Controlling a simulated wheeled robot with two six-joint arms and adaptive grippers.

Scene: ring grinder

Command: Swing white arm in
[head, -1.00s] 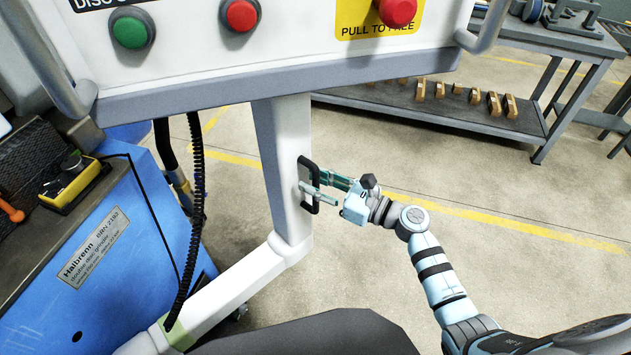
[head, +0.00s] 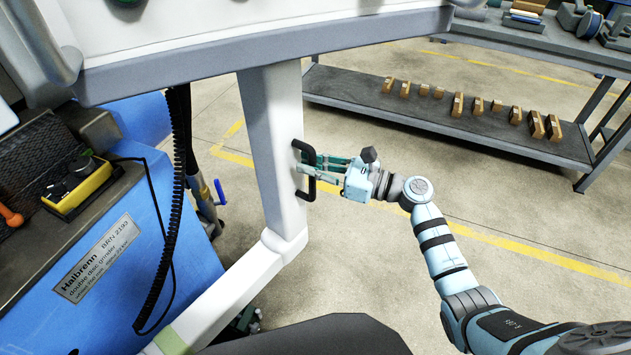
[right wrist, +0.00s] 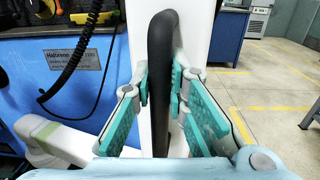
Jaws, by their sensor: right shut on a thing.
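The white arm (head: 275,160) is a post hanging under the control panel, with a lower white beam (head: 232,290) running down to the left. A black handle (head: 298,152) is fixed to the post's right side. My right gripper (head: 312,178) reaches it from the right and is shut on the handle. In the right wrist view the black handle (right wrist: 160,85) stands upright between the green finger pads.
The blue grinder (head: 150,240) with its name plate and a yellow box (head: 80,188) stands at the left. A black coiled cable (head: 178,150) hangs beside the post. A grey bench (head: 450,120) with several tan blocks is at the back right. Floor at the right is open.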

